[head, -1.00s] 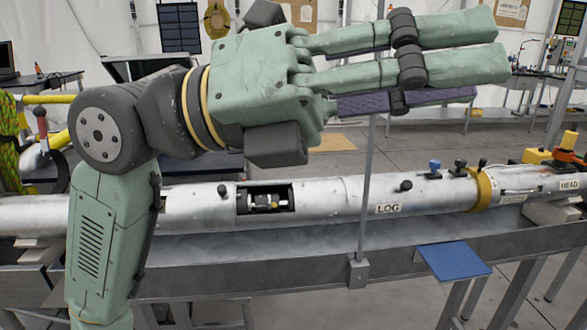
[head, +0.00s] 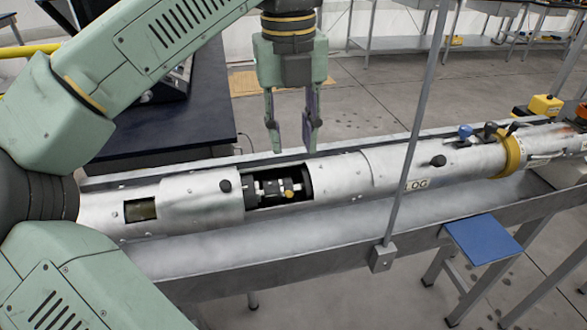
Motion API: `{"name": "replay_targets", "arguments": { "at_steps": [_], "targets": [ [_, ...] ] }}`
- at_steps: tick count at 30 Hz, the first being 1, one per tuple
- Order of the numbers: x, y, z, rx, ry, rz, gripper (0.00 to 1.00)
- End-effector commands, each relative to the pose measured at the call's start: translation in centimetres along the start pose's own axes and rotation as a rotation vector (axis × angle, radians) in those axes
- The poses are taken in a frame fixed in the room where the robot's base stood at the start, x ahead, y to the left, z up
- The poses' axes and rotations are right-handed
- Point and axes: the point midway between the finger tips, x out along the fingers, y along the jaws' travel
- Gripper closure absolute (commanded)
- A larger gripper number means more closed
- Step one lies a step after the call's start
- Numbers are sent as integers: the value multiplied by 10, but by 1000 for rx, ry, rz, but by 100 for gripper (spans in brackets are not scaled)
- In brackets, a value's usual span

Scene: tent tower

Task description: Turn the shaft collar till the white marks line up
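The shaft collar sits on a dark shaft (head: 273,188) inside the open window of a long silver tube (head: 345,172). Small white bands and a yellow knob (head: 289,192) show on the shaft. They are too small to tell whether the white marks line up. My gripper (head: 293,146) points down just above and behind the window, apart from the shaft. Its two fingers are spread with a gap between them and nothing in it.
The tube lies along a grey metal trough (head: 215,245). A thin upright pole (head: 411,150) stands right of the window, in front of the tube. Black knobs (head: 438,160) stick out of the tube. A blue plate (head: 484,239) juts from the front right. A dark table (head: 165,125) stands behind.

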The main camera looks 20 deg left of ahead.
Motion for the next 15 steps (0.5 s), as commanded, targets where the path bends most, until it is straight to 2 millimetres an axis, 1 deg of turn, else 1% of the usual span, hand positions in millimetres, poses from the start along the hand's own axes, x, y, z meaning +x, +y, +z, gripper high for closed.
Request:
{"name": "replay_targets", "arguments": {
  "at_steps": [2,5,8,15],
  "targets": [
    [0,6,1,-25,1,26,70],
    [7,9,2,-32,4,35,70],
    [21,9,1,-28,6,33,70],
    [66,10,1,-27,5,30,70]
  ]
}}
